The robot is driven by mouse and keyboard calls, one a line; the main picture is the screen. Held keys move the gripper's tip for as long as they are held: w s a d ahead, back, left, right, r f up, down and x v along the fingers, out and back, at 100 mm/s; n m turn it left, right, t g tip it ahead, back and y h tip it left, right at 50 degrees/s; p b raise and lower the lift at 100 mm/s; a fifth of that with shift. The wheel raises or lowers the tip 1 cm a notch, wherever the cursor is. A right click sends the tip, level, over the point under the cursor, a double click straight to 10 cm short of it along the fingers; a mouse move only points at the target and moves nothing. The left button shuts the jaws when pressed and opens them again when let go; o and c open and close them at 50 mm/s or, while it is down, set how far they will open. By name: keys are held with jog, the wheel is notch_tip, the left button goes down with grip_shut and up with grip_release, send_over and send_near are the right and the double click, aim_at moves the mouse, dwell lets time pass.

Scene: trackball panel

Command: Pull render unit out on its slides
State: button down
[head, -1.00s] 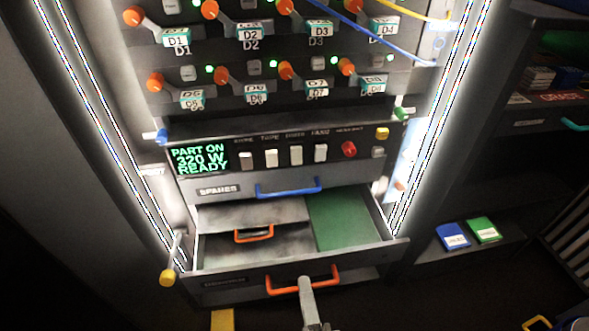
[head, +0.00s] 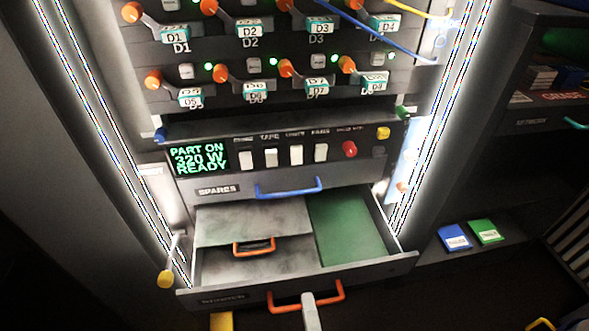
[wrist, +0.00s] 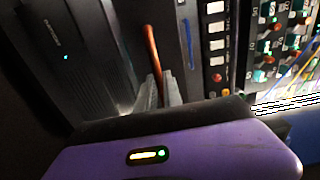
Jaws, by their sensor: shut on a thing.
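An open drawer-like unit (head: 240,295) slides out low in the lit rack in the head view. I cannot read its front label well. Its front carries an orange handle (head: 336,292), which also shows in the wrist view (wrist: 151,45). My gripper (head: 308,297) is shut on this handle, at its middle. In the wrist view my gripper's fingers (wrist: 160,88) close around the orange bar. Inside the unit are a grey lid (head: 250,219), a smaller orange handle (head: 254,249) and a green panel (head: 345,230).
Above is a closed drawer labelled SPARES (head: 217,190) with a blue handle (head: 290,190). Over it sits a switch panel with a green display (head: 198,160). A yellow-ended lever (head: 166,279) stands at the unit's left. A shelf with blue and green boxes (head: 485,231) is at right.

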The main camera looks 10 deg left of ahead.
jog(key=b+v, duration=0.3)
jog(key=v, duration=0.4)
dwell(0.7)
jog(key=shift+f, duration=0.1)
jog(key=b+v, duration=0.2)
jog(key=v, duration=0.4)
jog(key=shift+b, duration=0.35)
dwell(0.5)
jog(key=shift+s, duration=0.1)
jog(key=c, duration=1.5)
grip_release()
